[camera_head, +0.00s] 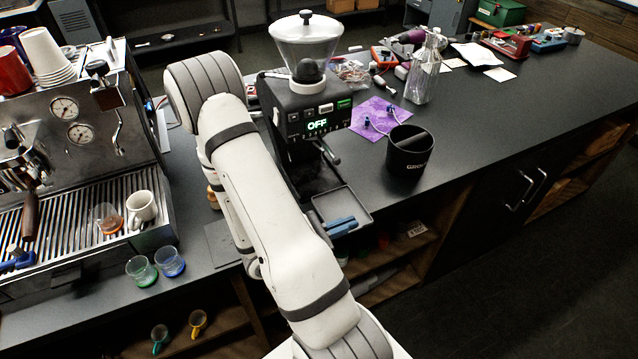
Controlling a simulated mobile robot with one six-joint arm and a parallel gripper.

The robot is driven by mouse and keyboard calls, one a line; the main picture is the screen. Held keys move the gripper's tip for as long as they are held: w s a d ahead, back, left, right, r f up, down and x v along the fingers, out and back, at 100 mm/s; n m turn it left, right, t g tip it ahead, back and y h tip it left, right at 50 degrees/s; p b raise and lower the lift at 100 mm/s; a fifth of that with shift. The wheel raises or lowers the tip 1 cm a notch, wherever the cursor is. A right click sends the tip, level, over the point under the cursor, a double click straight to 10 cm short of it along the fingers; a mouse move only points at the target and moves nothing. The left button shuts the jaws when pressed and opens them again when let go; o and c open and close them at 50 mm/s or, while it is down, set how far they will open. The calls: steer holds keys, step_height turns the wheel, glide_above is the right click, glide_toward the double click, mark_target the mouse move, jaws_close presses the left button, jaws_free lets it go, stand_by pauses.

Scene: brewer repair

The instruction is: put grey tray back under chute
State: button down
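The grey tray (343,203) is a shallow square with a thin pale rim. It shows below and slightly right of the chute (327,151) of the black grinder (306,118), near the counter's front edge. Two blue fingers of my gripper (340,226) show close together at the tray's near side, overlapping its near left part. My arm hides the rest of the gripper and the tray's left side. I cannot tell whether the fingers clamp the rim or only lie against it. The grinder's display reads OFF, and a clear hopper sits on top.
A black cup-like bin (409,152) stands right of the grinder, near a purple cloth (377,117) with small blue-ended parts. An espresso machine (75,150) with cups stands at left. Two small glasses (170,262) are near the front edge. The counter right of the bin is mostly clear.

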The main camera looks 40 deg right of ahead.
mark_target(322, 200)
steer(key=b, duration=0.1)
steer(key=w+b, duration=0.1)
steer(key=w+f+b, duration=0.1)
steer(key=b, duration=0.1)
steer(key=shift+d, duration=0.25)
steer(key=b, duration=0.1)
steer(key=w+b, duration=0.1)
steer(key=b, duration=0.1)
steer(key=shift+d+r, duration=0.15)
steer(key=shift+r, duration=0.05)
steer(key=w, duration=0.3)
steer(key=w+d+p, duration=0.1)
steer(key=w, duration=0.1)
steer(key=w+d, duration=0.1)
steer(key=w, duration=0.2)
steer(key=shift+w+r+p, duration=0.35)
steer(key=shift+r+p, duration=0.05)
steer(key=shift+w+d, duration=0.2)
steer(key=shift+w, duration=0.45)
steer(key=w, duration=0.2)
steer(key=f+p, duration=0.1)
steer(key=shift+w+d, duration=0.4)
steer(key=shift+f, duration=0.3)
steer(key=shift+f, duration=0.15)
steer(key=c, duration=1.6)
jaws_free()
